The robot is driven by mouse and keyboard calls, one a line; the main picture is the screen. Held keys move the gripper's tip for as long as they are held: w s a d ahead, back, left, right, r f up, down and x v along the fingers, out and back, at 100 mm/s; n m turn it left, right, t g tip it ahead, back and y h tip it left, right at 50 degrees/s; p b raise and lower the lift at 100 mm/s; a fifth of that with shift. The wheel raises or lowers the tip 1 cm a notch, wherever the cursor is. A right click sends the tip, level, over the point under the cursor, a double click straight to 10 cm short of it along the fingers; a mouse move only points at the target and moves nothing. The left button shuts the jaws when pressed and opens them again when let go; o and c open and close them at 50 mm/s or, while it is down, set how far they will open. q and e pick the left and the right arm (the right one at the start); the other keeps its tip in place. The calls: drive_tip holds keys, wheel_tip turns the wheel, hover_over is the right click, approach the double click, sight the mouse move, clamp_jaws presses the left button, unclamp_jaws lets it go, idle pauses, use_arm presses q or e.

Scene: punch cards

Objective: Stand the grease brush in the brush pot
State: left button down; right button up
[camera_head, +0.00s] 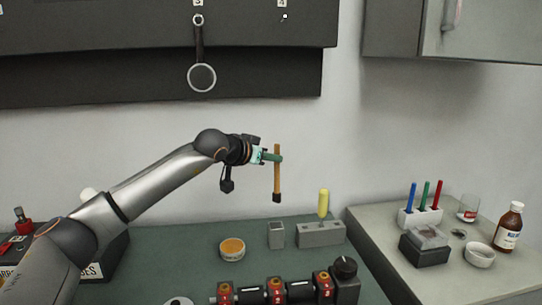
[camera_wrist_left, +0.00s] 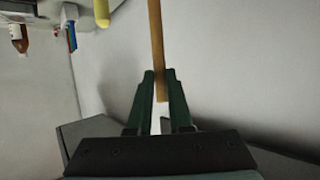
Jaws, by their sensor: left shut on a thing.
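The grease brush (camera_head: 277,178) has a tan wooden handle and a dark tip. It hangs upright, tip down, in the air above the bench. My left gripper (camera_head: 270,156) is shut on its handle near the upper part. In the left wrist view the handle (camera_wrist_left: 156,45) runs between the green fingers of the gripper (camera_wrist_left: 160,85). A small grey square pot (camera_head: 276,236), which looks like the brush pot, stands on the green bench top below the brush and apart from it. My right gripper is not in view.
A grey block (camera_head: 320,235) with a yellow-handled tool (camera_head: 323,203) stands right of the pot. An orange-topped tin (camera_head: 232,249) is to its left. A dark shaft with red parts (camera_head: 275,292) lies in front.

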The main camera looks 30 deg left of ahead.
sight(275, 197)
use_arm(q)
drive_tip(key=shift+s+f+b, duration=0.1)
drive_tip(key=shift+f+b, duration=0.5)
drive_tip(key=shift+f, duration=0.15)
drive_tip(key=shift+f+b, duration=0.35)
drive_tip(key=shift+f, duration=0.05)
drive_tip(key=shift+f+b, duration=0.6)
drive_tip(key=shift+f, duration=0.1)
drive_tip(key=shift+f+b, duration=1.4)
drive_tip(key=shift+f, duration=0.2)
drive_tip(key=shift+f+b, duration=1.35)
drive_tip(key=shift+f, duration=0.95)
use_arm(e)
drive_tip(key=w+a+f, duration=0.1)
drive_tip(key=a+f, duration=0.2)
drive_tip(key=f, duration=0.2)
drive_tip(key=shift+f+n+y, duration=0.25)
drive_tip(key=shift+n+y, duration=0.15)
